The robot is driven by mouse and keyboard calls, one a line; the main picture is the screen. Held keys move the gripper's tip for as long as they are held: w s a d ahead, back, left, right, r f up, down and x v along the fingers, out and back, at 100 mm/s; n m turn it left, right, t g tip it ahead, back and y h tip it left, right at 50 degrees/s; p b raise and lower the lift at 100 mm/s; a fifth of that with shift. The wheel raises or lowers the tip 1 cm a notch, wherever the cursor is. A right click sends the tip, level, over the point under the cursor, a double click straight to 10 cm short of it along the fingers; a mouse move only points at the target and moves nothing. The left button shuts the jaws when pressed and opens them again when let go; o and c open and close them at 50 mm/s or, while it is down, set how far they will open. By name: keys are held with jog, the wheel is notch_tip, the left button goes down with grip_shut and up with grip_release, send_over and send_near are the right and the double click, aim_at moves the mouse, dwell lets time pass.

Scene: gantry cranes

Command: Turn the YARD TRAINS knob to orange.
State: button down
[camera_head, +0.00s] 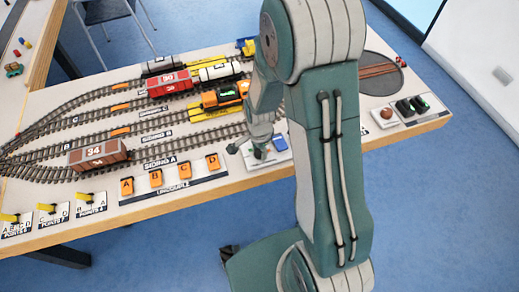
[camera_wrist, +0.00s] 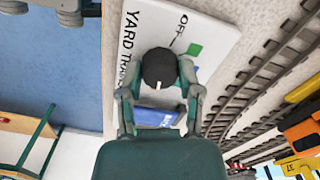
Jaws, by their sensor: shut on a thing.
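The YARD TRAINS panel (camera_wrist: 210,30) is a white plate with the lettering "YARD TRAINS" along its left side and an "OFF" mark near the top. Its round black knob (camera_wrist: 158,68) has a short white mark on its lower edge in the wrist view. My gripper (camera_wrist: 160,76) is shut on the knob, one finger on each side. In the head view my gripper (camera_head: 259,143) is down at the panel (camera_head: 247,157), hiding most of the knob.
Blue floor (camera_head: 150,255) is clear in front of the table.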

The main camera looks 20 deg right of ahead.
aim_at(258, 151)
jog(key=shift+c, duration=1.3)
grip_release()
jog(key=shift+w+a, duration=0.1)
jog(key=shift+r, duration=0.1)
notch_tip(258, 151, up, 12)
